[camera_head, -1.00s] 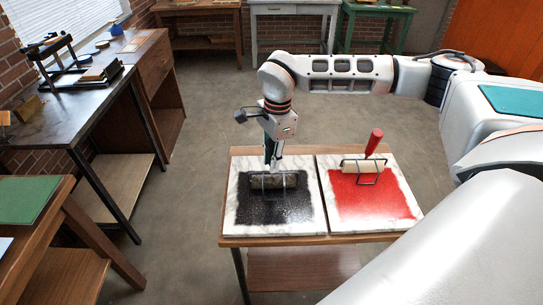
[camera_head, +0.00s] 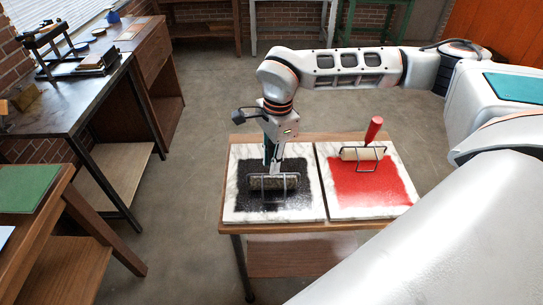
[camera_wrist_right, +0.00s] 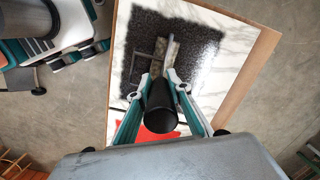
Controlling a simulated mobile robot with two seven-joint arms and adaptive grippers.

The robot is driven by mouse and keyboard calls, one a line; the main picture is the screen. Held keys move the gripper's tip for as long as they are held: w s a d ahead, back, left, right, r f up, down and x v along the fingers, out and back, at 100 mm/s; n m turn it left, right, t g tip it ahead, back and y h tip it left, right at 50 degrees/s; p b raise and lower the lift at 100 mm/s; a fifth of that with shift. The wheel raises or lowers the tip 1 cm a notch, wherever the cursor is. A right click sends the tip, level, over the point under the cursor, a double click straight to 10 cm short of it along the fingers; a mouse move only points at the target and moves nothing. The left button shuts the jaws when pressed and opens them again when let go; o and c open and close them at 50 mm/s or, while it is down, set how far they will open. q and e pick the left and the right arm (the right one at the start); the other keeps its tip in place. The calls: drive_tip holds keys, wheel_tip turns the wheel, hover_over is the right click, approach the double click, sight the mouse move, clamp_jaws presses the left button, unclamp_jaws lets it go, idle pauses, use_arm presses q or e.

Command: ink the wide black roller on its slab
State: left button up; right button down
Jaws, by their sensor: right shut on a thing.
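The wide black roller (camera_head: 274,182) has a wire frame and lies across the black ink patch of its white marble slab (camera_head: 231,205). The roller looks in contact with the ink; any small gap cannot be told. My right gripper (camera_head: 272,160) is above it, shut on its upright black handle. In the right wrist view, the two fingers of my right gripper (camera_wrist_right: 162,95) flank the black handle (camera_wrist_right: 161,108). The roller (camera_wrist_right: 171,57) and its frame show beyond, over speckled black ink.
A red-handled roller (camera_head: 373,131) rests on the red-inked slab (camera_head: 412,198) just to the right. Both slabs fill most of a small wooden table (camera_head: 312,138). A bench with a press (camera_head: 52,50) stands at left, and a green mat (camera_head: 27,188) lies nearer.

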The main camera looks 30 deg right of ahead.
drive_tip(key=s+a+b, duration=0.1)
drive_tip(key=s+a, duration=0.2)
drive_tip(key=s, duration=0.2)
idle(0.7)
drive_tip(key=shift+a+r, duration=0.1)
drive_tip(key=shift+r+p, duration=0.45)
drive_tip(key=shift+r, duration=2.05)
